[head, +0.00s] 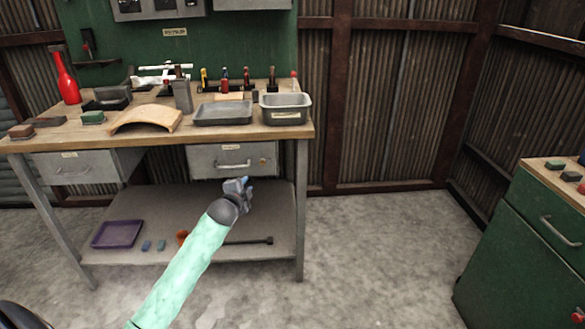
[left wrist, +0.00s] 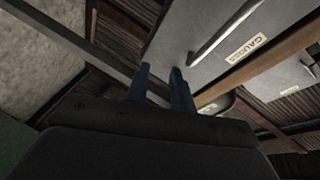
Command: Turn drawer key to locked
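The grey drawer (head: 215,155) hangs under the right part of the workbench top and looks closed. It has a bar handle (head: 234,165) and a small brass spot, probably the lock with its key (head: 263,162), near its right edge. Whether the key is turned is too small to tell. My left gripper (head: 243,183) is just below the drawer front, lower left of the brass spot. In the left wrist view its two blue fingers (left wrist: 162,86) stand apart with nothing between them, near a labelled drawer front (left wrist: 205,22). No key shows clearly there. My right gripper is not in view.
The workbench top (head: 60,140) carries a red bottle (head: 66,78), metal trays (head: 222,113) and several tools. A second drawer (head: 80,168) is at left. The lower shelf (head: 200,215) holds a purple tray (head: 118,234). A green cabinet (head: 520,235) stands at right; the floor between is clear.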

